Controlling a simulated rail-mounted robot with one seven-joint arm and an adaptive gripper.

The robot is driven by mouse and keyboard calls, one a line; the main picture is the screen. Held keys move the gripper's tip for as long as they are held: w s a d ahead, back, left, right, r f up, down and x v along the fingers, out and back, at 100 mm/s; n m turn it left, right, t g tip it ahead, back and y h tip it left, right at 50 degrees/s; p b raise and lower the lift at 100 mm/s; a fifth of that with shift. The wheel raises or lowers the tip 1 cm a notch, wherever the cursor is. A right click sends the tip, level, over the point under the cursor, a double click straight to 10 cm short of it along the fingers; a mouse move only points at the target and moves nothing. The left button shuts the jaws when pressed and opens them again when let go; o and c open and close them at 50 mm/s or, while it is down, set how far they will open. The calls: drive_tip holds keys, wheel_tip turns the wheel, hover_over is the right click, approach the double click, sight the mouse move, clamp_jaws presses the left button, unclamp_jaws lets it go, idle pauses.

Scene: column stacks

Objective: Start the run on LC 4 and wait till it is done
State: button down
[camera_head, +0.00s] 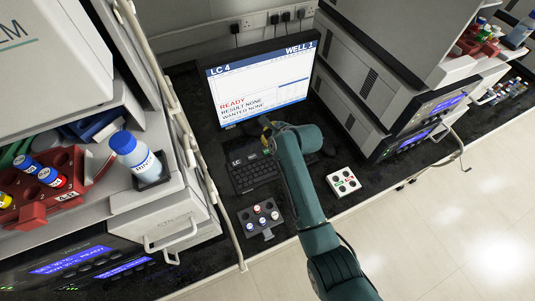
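The monitor (262,80) stands at the back of the dark bench. Its screen reads LC 4, WELL 1, READY in red, RESULT NONE and WANTED NONE. A dark keyboard (252,176) lies in front of it, partly hidden by my arm. A white pad with several dark round spots and small red and green marks (343,182) lies right of my arm. My gripper (267,127) is over the area between screen and keyboard, mostly hidden behind my arm's end. I cannot see its fingertips clearly or whether it holds anything.
A small dark rack with several capped vials (260,217) sits at the bench front. Instrument stacks (380,75) rise on the right and left. A white-bodied, blue-capped bottle (133,154) and red vial rack (60,180) stand on the left stack. Tubing runs down beside it.

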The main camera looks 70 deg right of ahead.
sight(267, 149)
wheel_tip(267, 149, down, 5)
drive_tip(key=b, duration=0.3)
drive_tip(key=shift+f+b, duration=0.3)
drive_tip(key=shift+f, duration=0.05)
drive_tip(key=shift+f, duration=0.1)
idle(0.9)
drive_tip(key=shift+f, duration=0.3)
drive_tip(key=shift+f, duration=0.45)
idle(0.7)
drive_tip(key=shift+r+p, duration=0.85)
drive_tip(key=shift+p, duration=0.15)
drive_tip(key=shift+r, duration=0.1)
